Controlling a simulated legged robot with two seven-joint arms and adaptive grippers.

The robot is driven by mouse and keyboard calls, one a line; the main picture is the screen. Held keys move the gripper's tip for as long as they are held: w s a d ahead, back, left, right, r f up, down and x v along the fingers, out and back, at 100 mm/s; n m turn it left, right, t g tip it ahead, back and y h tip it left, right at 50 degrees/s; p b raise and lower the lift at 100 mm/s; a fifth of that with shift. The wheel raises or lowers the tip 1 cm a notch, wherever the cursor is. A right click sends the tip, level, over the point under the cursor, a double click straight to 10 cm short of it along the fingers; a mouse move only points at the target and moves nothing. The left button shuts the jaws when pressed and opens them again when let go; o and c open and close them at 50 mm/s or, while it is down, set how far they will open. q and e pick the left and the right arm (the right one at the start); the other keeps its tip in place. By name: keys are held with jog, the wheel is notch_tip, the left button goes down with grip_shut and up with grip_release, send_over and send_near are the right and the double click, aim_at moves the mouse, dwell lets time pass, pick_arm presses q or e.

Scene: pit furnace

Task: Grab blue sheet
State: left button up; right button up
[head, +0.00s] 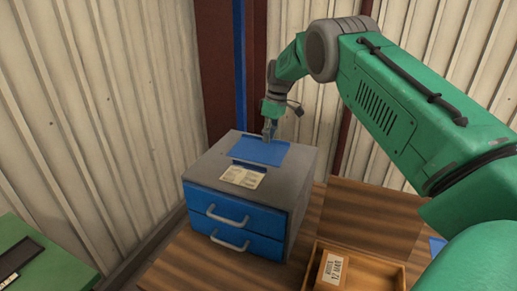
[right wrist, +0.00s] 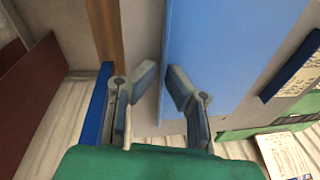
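The blue sheet (head: 260,151) lies flat on top of a grey cabinet (head: 205,168), toward the back. My right gripper (head: 268,137) points down at the back part of the sheet. In the right wrist view, the gripper (right wrist: 162,82) is open, with a gap between its fingertips. The sheet's edge (right wrist: 166,50) shows in that gap, with the sheet spreading out to the right behind the right finger. I cannot tell whether the fingers touch it. My left gripper is not in view.
A printed paper (head: 242,177) lies on the cabinet in front of the sheet. The cabinet has two blue drawers (head: 235,210) and stands on a wooden table (head: 180,265). A wooden tray (head: 308,270) with a labelled box (head: 333,268) is at right. Corrugated walls stand close behind.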

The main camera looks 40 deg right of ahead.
jog(key=shift+d, duration=0.2)
jog(key=shift+d+f, duration=0.15)
jog(key=shift+d, duration=0.1)
grip_shut()
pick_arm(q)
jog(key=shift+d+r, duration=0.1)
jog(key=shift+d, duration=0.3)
pick_arm(e)
jog(key=shift+a, duration=0.15)
